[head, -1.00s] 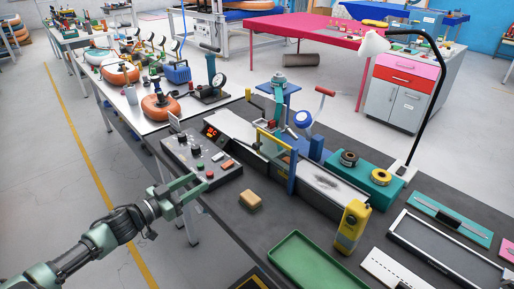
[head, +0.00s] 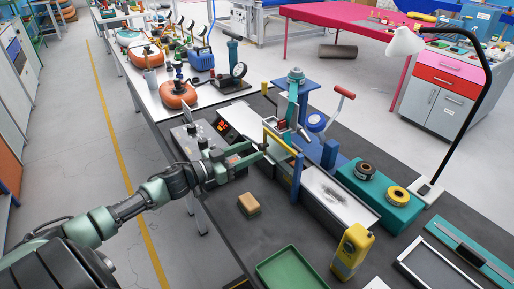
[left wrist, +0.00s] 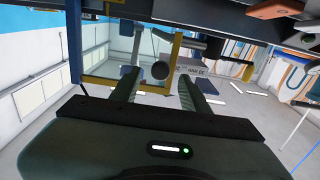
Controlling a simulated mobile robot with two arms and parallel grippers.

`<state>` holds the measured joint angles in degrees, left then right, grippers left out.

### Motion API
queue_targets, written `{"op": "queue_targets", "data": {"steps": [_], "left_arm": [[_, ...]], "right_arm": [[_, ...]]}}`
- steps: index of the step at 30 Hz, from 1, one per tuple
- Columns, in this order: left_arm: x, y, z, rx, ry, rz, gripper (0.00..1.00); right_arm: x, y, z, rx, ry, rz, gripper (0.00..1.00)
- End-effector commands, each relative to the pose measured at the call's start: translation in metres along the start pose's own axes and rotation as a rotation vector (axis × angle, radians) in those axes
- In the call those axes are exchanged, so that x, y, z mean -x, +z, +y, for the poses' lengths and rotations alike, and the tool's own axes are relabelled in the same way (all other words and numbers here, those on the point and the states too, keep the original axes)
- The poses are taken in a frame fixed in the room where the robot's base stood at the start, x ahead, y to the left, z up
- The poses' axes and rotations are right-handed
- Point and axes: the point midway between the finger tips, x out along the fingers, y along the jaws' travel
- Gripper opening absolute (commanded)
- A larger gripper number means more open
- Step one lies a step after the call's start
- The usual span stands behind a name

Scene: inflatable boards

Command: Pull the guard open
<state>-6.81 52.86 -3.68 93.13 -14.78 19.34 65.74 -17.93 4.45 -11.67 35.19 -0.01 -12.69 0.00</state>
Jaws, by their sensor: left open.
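The guard is a yellow bar frame (head: 283,140) with a blue upright (head: 297,176), standing across the bench machine. In the left wrist view my two fingers (left wrist: 158,72) point forward, spread apart. A round dark knob (left wrist: 160,71) shows between them, and yellow bars of the guard (left wrist: 176,50) show around and behind the fingers. I cannot tell whether a finger touches the guard. My right gripper is in neither current view.
A tan block (head: 249,204) and a green tray (head: 291,269) lie on the dark bench near my arm. A yellow device (head: 352,250) stands right of the tray. A teal base with tape rolls (head: 375,192) and a red-handled lever (head: 340,100) are beyond the guard.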

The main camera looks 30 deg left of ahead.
Motion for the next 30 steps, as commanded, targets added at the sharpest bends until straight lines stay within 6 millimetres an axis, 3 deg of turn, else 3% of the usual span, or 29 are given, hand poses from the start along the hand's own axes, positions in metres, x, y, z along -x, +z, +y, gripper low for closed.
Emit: {"op": "queue_targets", "data": {"steps": [6, 17, 22, 30], "left_arm": [[-0.023, -0.001, -0.001, 0.001, -0.001, 0.002, 0.46], [-0.027, 0.000, 0.000, -0.001, 0.000, 0.000, 0.46], [-0.027, 0.000, 0.000, 0.000, 0.000, 0.000, 0.01], [-0.027, 0.000, 0.000, 0.000, 0.000, 0.000, 0.00]], "right_arm": [[0.003, -0.011, -0.004, -0.003, -0.004, 0.014, 0.00], [0.003, -0.019, 0.005, -0.004, 0.006, 0.026, 0.00], [0.003, -0.017, 0.008, -0.004, 0.010, 0.024, 0.00], [0.003, -0.014, 0.008, -0.003, 0.009, 0.019, 0.00]]}}
